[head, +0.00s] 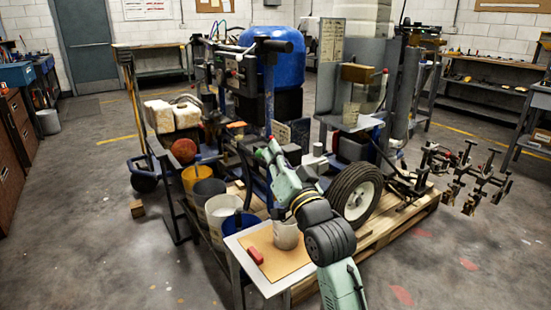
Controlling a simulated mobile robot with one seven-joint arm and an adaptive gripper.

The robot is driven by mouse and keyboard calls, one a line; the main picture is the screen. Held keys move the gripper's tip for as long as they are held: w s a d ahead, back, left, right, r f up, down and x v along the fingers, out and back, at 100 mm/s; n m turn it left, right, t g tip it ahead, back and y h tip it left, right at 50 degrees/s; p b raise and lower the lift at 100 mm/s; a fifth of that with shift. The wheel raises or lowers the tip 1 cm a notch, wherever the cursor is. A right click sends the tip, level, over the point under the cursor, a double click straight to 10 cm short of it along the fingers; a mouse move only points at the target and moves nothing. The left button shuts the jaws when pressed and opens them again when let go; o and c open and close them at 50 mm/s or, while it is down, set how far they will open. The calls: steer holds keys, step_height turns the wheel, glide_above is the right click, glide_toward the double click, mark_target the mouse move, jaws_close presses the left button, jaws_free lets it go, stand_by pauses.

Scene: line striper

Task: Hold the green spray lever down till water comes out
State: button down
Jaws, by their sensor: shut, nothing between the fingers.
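The line striper is a cluttered machine with a blue tank (272,65), a black handle bar (270,46) and a wheel (356,194), standing on a wooden pallet (420,208). I cannot make out the green spray lever among its small parts. My mint-green arm reaches up from the bottom right of the middle. Its end, my gripper (262,156), is small and dark against the machine's frame, below the blue tank. The fingers look closed, with nothing seen in them. I cannot tell whether it touches anything.
Several buckets, including a yellow one (193,182), stand to the left.

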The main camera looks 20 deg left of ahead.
steer(key=f+n+g+y+b, duration=0.1)
steer(key=n+b, duration=0.2)
steer(key=b, duration=0.1)
steer(key=f+n+g+y+b, duration=0.1)
steer(key=n+b, duration=0.2)
steer(key=b, duration=0.2)
steer(key=s+a+f+n+y+b, duration=0.1)
steer(key=f+n+b, duration=0.1)
steer(key=b, duration=0.3)
steer(key=shift+f+n+g, duration=0.1)
steer(key=shift+n+g, duration=0.3)
steer(key=shift+n, duration=0.5)
steer(key=shift+f, duration=0.1)
stand_by(5.6)
